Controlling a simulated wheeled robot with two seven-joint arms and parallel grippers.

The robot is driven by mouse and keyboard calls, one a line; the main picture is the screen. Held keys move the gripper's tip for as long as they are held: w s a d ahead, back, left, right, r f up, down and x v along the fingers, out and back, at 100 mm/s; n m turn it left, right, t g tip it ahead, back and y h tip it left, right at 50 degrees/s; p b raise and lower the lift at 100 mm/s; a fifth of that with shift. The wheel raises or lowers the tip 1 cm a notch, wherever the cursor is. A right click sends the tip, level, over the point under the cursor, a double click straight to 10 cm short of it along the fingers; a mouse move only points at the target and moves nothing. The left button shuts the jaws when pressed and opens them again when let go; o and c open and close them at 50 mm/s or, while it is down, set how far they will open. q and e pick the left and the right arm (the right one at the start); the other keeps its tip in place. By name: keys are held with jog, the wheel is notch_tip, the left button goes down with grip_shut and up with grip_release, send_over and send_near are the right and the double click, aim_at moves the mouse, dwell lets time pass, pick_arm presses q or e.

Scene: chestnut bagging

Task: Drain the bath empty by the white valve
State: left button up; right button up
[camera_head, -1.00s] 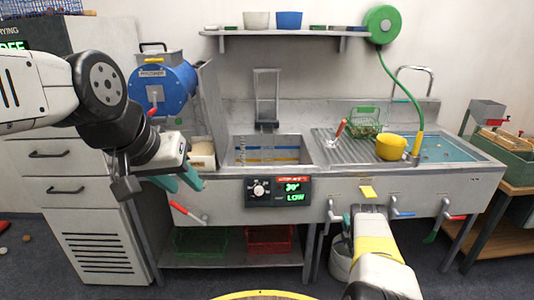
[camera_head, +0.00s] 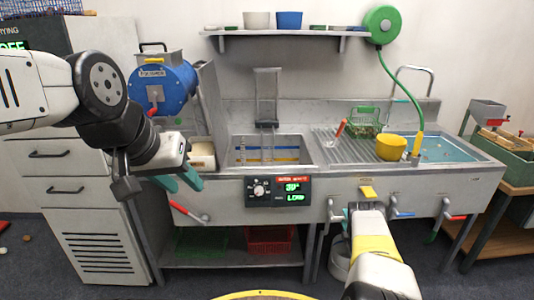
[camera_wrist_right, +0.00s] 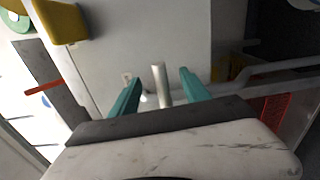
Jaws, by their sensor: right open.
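The bath I take to be the left steel basin (camera_head: 270,140), with blue and yellow bands on its inner wall; its water level is unclear. A white valve (camera_head: 332,210) sits on the counter's front, partly hidden by my right gripper (camera_head: 364,208). In the right wrist view, the white lever (camera_wrist_right: 160,80) stands between the teal fingers of my right gripper (camera_wrist_right: 160,93), which are open around it with a gap on either side. My left gripper (camera_head: 177,182) hangs empty left of the basin, its teal fingers apart.
A red-handled valve (camera_head: 183,211) is to the left, and a blue-handled valve (camera_head: 403,214) is close on the right. A yellow tab (camera_head: 367,191) lies just above my right gripper. The right basin (camera_head: 450,148) holds water beside a yellow bowl (camera_head: 391,147).

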jog(key=s, duration=0.9)
dwell(0.3)
